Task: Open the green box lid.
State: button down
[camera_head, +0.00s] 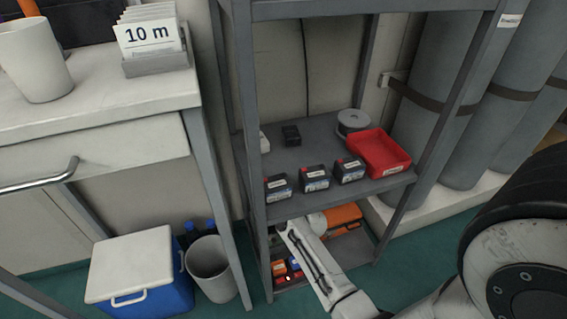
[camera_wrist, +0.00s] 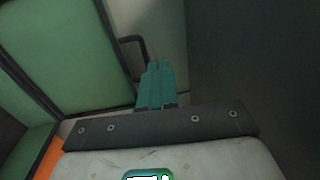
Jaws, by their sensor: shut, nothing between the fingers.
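In the wrist view my gripper (camera_wrist: 157,82) shows teal fingers pressed together with nothing between them. A large green panel with dark edges, which looks like part of the green box (camera_wrist: 55,50), fills the upper left. A dark bent bar like a handle (camera_wrist: 141,42) stands just beyond and left of the fingertips; I cannot tell whether they touch. A second green surface shows at the lower left. I cannot tell how far the lid is open. In the head view my arm reaches into the lower shelf and hides the fingers, and the green box is not clearly visible there.
An orange case (camera_head: 344,214) sits on the lower shelf, right of my arm. Small boxes, a spool (camera_head: 353,122) and a red tray (camera_head: 380,154) occupy the shelf above. Shelf posts stand close around. A blue cooler (camera_head: 141,282) and grey bin (camera_head: 211,269) are left.

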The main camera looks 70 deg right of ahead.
jog(key=s+a+r+p, duration=0.1)
jog(key=s+a+p, duration=0.2)
jog(key=s+a, duration=0.2)
jog(key=shift+s+a, duration=0.4)
jog(key=shift+a, duration=0.5)
jog(key=shift+s, duration=0.1)
